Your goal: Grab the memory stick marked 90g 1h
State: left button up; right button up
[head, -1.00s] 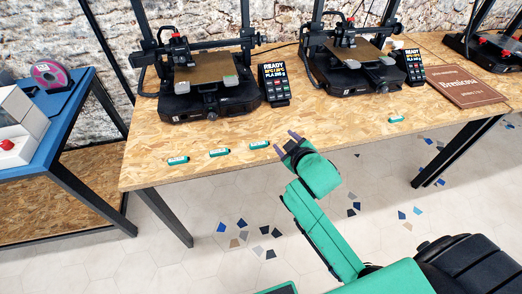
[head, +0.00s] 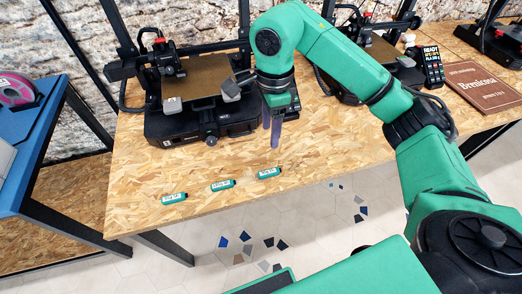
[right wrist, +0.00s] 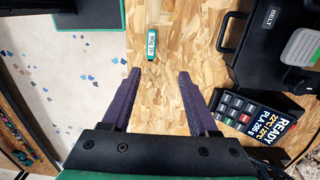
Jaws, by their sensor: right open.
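Three green memory sticks with white labels lie in a row near the table's front edge in the head view: a left one (head: 174,198), a middle one (head: 222,185) and a right one (head: 269,173). The head view labels are too small to read surely. The right wrist view shows one stick (right wrist: 152,42) ahead of the fingertips; its label seems to read 90g 1h. My right gripper (head: 270,137) is open and empty, with purple fingers pointing down, behind the right stick and apart from it. My left gripper is not in view.
A printer (head: 200,105) stands behind the sticks; another is partly behind my right arm. A black control panel (right wrist: 250,125) is close to the right finger in the wrist view. A brown book (head: 480,85) lies at right. The board (head: 140,165) around the sticks is clear.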

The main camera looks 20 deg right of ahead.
jog(key=f, duration=0.1)
send_over(273, 170)
jog(key=f, duration=0.5)
jog(key=shift+s+a+f, duration=0.15)
jog(key=shift+s+a, duration=0.05)
jog(key=shift+s, duration=0.1)
jog(key=f, duration=0.2)
jog(key=shift+w+f, duration=0.35)
jog(key=shift+w, duration=0.05)
jog(key=f, duration=0.4)
jog(key=shift+s+d+f+p, duration=0.1)
jog(key=shift+s+p, duration=0.15)
jog(key=shift+p, duration=0.15)
jog(key=shift+f, duration=0.2)
jog(key=shift+w, duration=0.1)
jog(key=shift+c, duration=0.6)
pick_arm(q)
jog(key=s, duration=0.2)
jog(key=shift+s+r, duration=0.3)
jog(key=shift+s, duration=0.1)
pick_arm(e)
grip_shut()
